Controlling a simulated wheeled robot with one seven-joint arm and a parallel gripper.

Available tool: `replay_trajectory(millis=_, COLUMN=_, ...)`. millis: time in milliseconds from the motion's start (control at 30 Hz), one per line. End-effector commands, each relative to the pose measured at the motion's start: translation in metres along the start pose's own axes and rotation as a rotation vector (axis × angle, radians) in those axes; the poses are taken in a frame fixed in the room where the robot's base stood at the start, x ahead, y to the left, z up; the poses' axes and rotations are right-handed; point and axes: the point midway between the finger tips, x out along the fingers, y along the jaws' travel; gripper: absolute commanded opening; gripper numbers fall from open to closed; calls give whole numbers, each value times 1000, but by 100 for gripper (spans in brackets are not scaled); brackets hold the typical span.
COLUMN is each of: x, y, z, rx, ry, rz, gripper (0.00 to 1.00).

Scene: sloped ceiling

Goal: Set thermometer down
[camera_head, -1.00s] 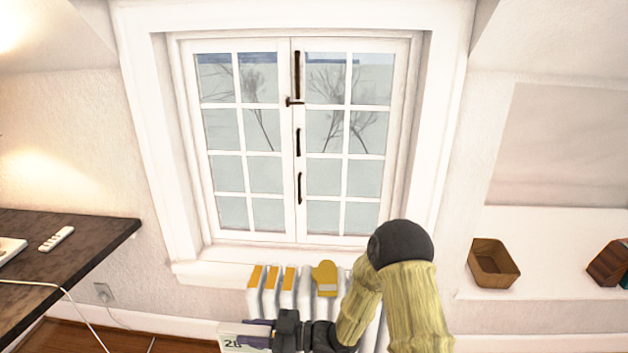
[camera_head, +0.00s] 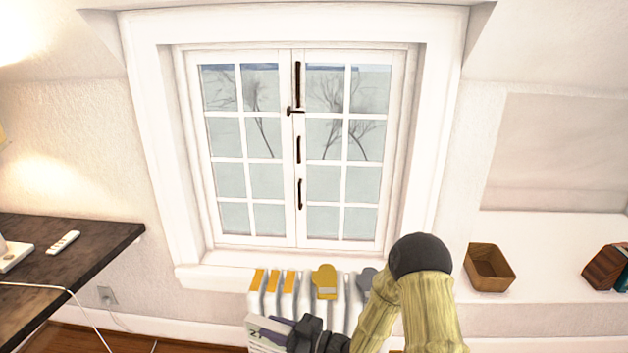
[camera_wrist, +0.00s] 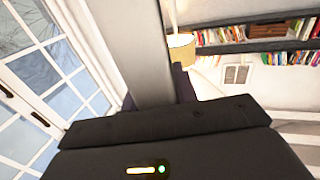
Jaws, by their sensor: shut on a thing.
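The thermometer (camera_head: 256,337), a white, flat thing with dark digits on its face, is at the bottom of the head view, in front of the radiator. My gripper (camera_head: 272,327) is shut on it, its dark purple finger lying across the face and hiding part of the digits. In the wrist view a grey slab (camera_wrist: 150,52) stands up from between my jaws and looks like the thermometer seen edge-on. The thermometer's lower part is cut off by the frame's bottom edge.
A white radiator (camera_head: 303,302) stands under the window, with a yellow mitt (camera_head: 325,281) and a grey mitt (camera_head: 366,279) on it. The windowsill (camera_head: 215,277) looks clear. A dark desk (camera_head: 85,245) is at left. A white ledge (camera_head: 555,240) at right holds a wooden box (camera_head: 490,268).

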Motion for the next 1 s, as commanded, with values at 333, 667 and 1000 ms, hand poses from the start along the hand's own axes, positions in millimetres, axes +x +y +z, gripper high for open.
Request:
replay_trajectory(millis=333, x=-71, y=84, z=21, rx=11, ry=-2, rz=504, gripper=0)
replay_trajectory(millis=667, x=-166, y=134, z=61, rx=7, ry=0, rz=1002, gripper=0)
replay_trajectory(millis=1000, x=-210, y=143, z=81, rx=-1, ry=1, rz=1200, gripper=0)
